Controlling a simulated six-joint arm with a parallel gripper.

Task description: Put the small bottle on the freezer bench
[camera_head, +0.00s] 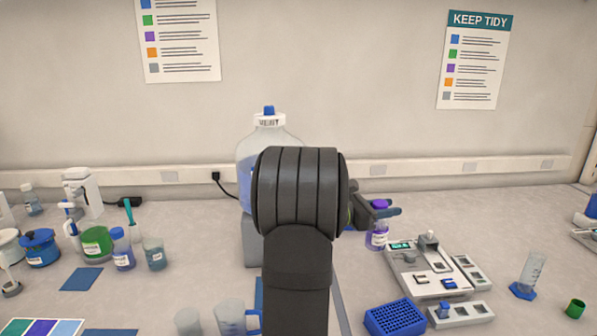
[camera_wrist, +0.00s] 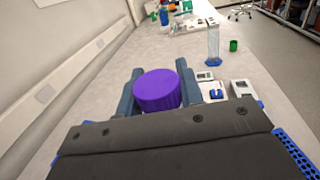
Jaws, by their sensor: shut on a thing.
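The small bottle (camera_head: 377,238) is clear, with a purple cap and purple liquid showing low in it. It hangs upright in my gripper (camera_head: 382,212), to the right of my arm in the head view. In the wrist view its purple cap (camera_wrist: 157,90) sits between the two fingers of my gripper (camera_wrist: 160,88), which is shut on it. The cap hides the rest of the bottle there. I cannot tell from these views how far its base is above the bench. No freezer bench can be made out in either view.
A large carboy (camera_head: 247,165) stands behind my arm. A white instrument (camera_head: 419,265) and a blue tube rack (camera_head: 394,318) are at right, near a graduated cylinder (camera_head: 528,272) and a green cap (camera_head: 575,308). Bottles and a blue pot (camera_head: 39,250) crowd the left.

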